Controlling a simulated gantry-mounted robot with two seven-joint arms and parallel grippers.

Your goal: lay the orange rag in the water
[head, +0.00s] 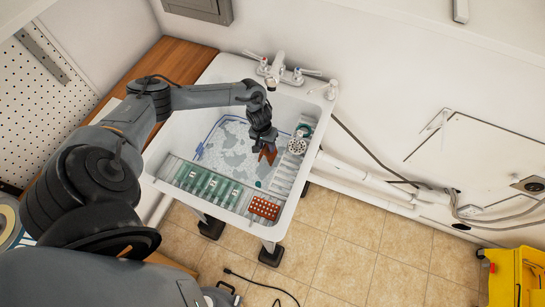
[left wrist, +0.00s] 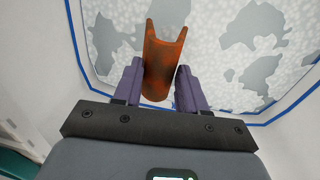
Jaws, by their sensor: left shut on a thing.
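The orange rag (head: 268,153) is between the two fingers of my left gripper (head: 264,138), over the sink. In the left wrist view the rag (left wrist: 163,50) looks like a folded, upright strip. The left gripper (left wrist: 158,78) is shut on it there, a purple finger on each side. The water (head: 230,145), with white foam patches and a blue outline, lies below in the white sink. It also fills the background of the left wrist view (left wrist: 250,45). I cannot tell whether the rag's far end touches the water. My right gripper is not in view.
A rack with green items (head: 208,184) spans the sink's near side. An orange-red block with pale dots (head: 264,208) sits at the near right corner. A round white perforated piece (head: 297,146) is at the right side. The faucet (head: 278,70) stands behind. A yellow bucket (head: 515,277) is on the floor.

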